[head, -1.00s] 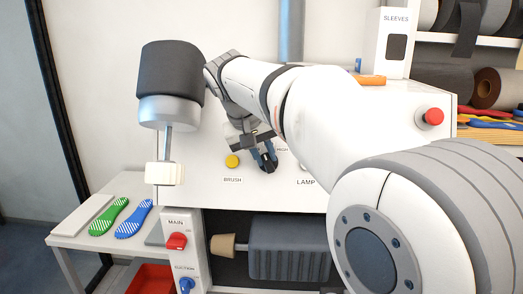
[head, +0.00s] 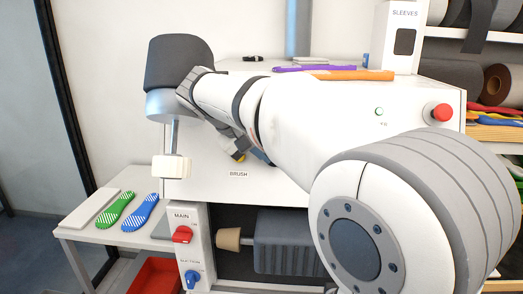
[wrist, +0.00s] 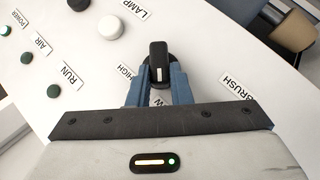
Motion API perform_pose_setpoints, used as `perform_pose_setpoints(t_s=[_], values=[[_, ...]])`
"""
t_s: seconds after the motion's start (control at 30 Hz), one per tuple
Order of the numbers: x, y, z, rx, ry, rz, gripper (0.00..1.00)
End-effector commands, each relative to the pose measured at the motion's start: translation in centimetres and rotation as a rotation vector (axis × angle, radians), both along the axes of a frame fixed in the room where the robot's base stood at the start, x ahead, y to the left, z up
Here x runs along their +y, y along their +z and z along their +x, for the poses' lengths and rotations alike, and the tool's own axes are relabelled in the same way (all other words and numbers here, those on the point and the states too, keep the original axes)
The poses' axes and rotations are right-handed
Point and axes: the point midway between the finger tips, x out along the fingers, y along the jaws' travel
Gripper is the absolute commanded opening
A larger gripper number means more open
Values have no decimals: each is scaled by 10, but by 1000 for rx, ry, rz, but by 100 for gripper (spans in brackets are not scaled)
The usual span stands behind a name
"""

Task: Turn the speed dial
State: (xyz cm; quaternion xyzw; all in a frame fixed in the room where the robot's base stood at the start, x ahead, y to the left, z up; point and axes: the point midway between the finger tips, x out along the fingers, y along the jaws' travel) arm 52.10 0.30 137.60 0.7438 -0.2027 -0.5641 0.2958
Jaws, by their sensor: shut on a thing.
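The speed dial (wrist: 159,58) is a black knob with a pale line on its grip, on the white machine panel (wrist: 205,45). In the wrist view it stands between the HIGH label and a partly covered label. My gripper (wrist: 159,85) is shut on the dial, with a blue finger on each side of its grip. In the head view my arm hides the dial, and only a bit of my gripper's blue finger (head: 258,154) shows right of the BRUSH label.
A yellow BRUSH button (head: 239,157) is partly hidden by my arm. A red button (head: 442,112) is at right. Green (head: 115,211) and blue (head: 140,212) insoles lie on the side table.

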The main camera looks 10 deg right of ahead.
Motion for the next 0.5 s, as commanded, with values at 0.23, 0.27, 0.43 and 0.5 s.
perform_pose_setpoints(t_s=[0.23,0.27,0.43,0.5], values=[[0,-1,0,2,1,-2,21],[0,-1,0,2,1,-2,23],[0,-1,0,2,-1,0,37],[-1,-1,0,2,-1,0,40]])
